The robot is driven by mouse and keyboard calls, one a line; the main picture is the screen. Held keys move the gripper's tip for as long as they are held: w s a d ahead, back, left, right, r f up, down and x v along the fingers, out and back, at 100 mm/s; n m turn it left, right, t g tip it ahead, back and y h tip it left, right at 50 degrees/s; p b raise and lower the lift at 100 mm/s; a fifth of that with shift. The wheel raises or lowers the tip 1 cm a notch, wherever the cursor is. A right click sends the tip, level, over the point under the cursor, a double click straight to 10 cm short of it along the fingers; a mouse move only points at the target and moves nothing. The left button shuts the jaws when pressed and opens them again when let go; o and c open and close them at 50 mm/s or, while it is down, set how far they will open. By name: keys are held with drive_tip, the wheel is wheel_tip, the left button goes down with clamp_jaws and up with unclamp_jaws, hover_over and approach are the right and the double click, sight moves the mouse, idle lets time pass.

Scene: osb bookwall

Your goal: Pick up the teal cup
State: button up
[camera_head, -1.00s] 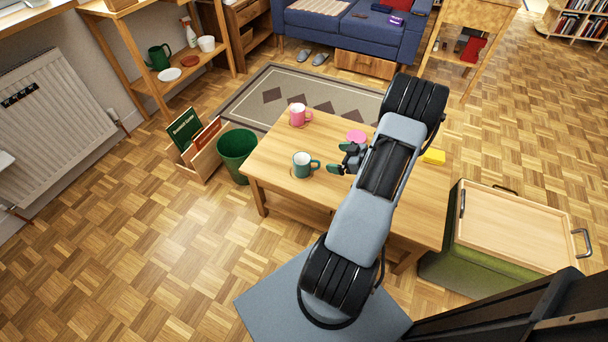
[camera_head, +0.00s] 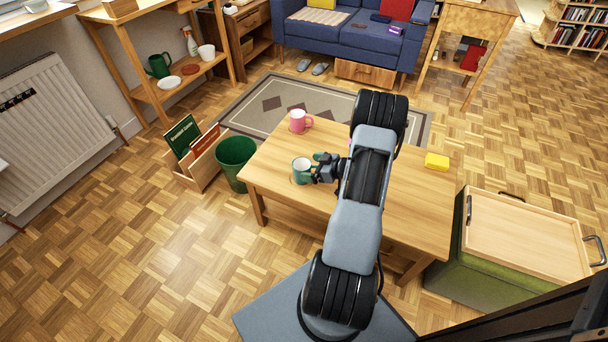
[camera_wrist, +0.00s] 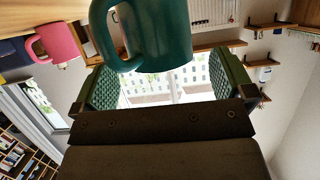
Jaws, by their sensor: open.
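The teal cup (camera_head: 301,172) stands upright on the wooden table (camera_head: 408,213), near its left edge, in the head view. My gripper (camera_head: 319,168) is at the cup's right side, low over the table. In the wrist view the cup (camera_wrist: 160,32) is close, with its handle at the left, and my open fingers (camera_wrist: 160,82) lie to either side of its lower picture edge. The fingers are apart, with a gap between each pad and the cup. Whether a finger touches the handle cannot be told.
A pink mug (camera_head: 299,121) stands behind the teal cup, also in the wrist view (camera_wrist: 55,42). A yellow block (camera_head: 436,161) lies on the table's right part. A green bin (camera_head: 236,158) stands left of the table. The table's front is clear.

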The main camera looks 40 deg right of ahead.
drive_tip(key=shift+x, duration=1.3)
drive_tip(key=c, duration=1.1)
